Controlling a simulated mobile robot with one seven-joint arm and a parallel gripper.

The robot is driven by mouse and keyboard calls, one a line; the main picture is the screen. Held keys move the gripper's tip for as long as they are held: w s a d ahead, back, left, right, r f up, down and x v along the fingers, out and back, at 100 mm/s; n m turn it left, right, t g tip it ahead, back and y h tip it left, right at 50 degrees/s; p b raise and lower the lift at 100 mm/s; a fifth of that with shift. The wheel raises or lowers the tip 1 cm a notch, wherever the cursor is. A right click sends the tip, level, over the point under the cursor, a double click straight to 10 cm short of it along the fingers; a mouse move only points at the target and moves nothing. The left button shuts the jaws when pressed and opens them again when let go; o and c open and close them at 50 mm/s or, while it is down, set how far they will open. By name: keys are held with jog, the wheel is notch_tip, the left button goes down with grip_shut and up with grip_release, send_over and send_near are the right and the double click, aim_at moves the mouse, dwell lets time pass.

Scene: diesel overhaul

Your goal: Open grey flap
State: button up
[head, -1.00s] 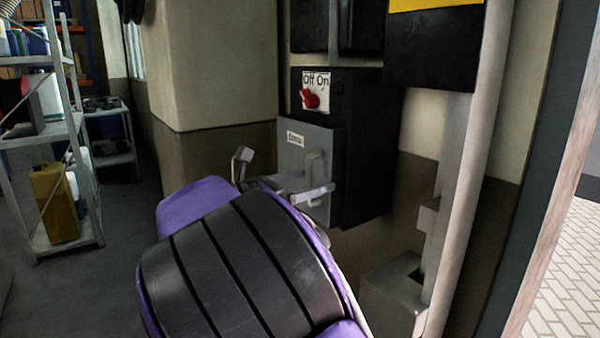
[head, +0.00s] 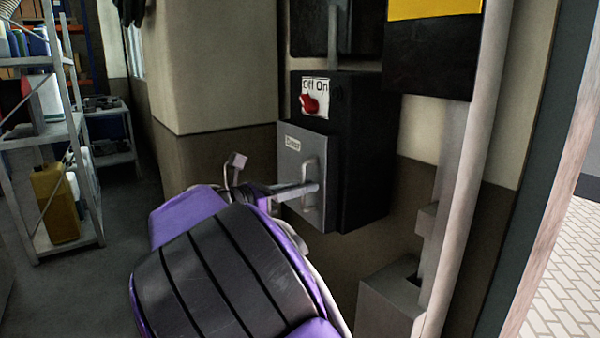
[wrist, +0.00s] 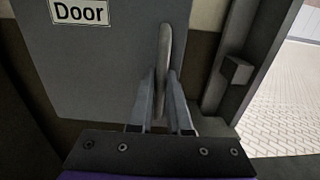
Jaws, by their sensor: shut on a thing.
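The grey flap (head: 295,165), with a "Door" label, is on the front of a black switch box (head: 365,165). Whether it stands slightly ajar is hard to tell. A vertical bar handle (head: 308,205) is on its right part. My gripper (head: 312,188) is shut on this handle. In the wrist view, the flap (wrist: 100,70) fills the upper left, and the fingers of my gripper (wrist: 161,95) close on both sides of the handle (wrist: 164,45). My purple and black arm hides the area below and left of the flap.
A red Off/On switch (head: 311,103) sits above the flap. A pale vertical post (head: 455,190) and a grey box (head: 390,305) are to the right. A metal shelf (head: 75,170) with containers stands at the far left, with open floor near it.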

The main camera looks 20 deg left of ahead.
jog(key=a+p, duration=0.1)
jog(key=a, duration=0.1)
jog(key=s+a+m+g+h+p, duration=0.1)
jog(key=a, duration=0.1)
jog(key=a+m+g+h+p, duration=0.1)
jog(key=a, duration=0.1)
jog(key=shift+s+a+p, duration=0.15)
jog(key=shift+p, duration=0.2)
jog(key=shift+s+a+f+m+g+h, duration=0.1)
jog(key=shift+s+a+m+g+h, duration=0.25)
jog(key=shift+a+g, duration=0.3)
